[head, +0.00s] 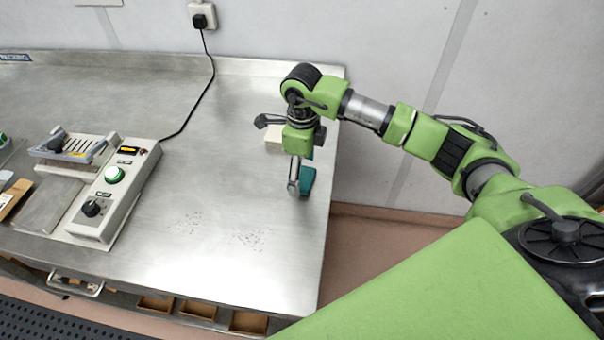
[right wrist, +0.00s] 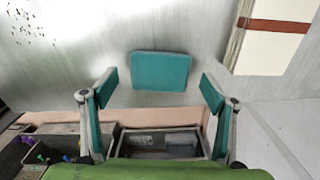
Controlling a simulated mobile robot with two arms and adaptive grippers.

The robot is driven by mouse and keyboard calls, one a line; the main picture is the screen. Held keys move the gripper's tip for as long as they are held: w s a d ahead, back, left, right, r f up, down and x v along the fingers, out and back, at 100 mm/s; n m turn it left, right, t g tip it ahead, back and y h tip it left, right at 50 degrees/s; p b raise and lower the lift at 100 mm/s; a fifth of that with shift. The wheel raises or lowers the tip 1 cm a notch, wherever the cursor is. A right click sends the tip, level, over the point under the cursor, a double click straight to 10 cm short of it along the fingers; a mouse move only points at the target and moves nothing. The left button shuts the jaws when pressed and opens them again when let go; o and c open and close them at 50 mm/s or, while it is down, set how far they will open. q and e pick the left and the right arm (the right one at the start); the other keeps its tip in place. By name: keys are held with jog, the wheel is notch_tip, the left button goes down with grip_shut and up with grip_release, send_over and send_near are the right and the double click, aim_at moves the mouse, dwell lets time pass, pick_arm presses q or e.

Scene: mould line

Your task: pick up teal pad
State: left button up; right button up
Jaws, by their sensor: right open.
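The teal pad (right wrist: 160,72) lies on the steel bench near its right edge, a flat block with rounded corners. In the head view, teal (head: 308,181) shows low beside my right gripper (head: 294,186), which partly hides that spot. In the right wrist view my right gripper (right wrist: 158,92) is open, its teal-faced fingers spread left and right. The pad lies beyond the fingertips, centred between them, with nothing held. My left gripper is not in view.
A cream block with a brown band (right wrist: 273,45) lies close to the pad; it is partly hidden behind my arm in the head view (head: 273,138). A control box (head: 118,190) with a green button stands on the left.

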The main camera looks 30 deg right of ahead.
jog(key=shift+f, duration=0.55)
jog(key=c, duration=1)
jog(key=shift+w+r+b, duration=0.1)
jog(key=shift+r+b, duration=0.35)
jog(key=r+b, duration=0.1)
jog(key=r, duration=0.1)
jog(key=shift+a+r+b, duration=0.3)
jog(key=shift+b, duration=0.1)
jog(key=a+r+b, duration=0.1)
jog(key=a+r, duration=0.2)
jog(key=a, duration=0.1)
jog(key=a+r+b, duration=0.1)
jog(key=a+r, duration=0.2)
jog(key=a, duration=0.2)
jog(key=a+r+b, duration=0.2)
jog(key=a+r, duration=0.1)
jog(key=a, duration=0.1)
jog(key=shift+s+a+r, duration=0.25)
jog(key=shift+r, duration=0.1)
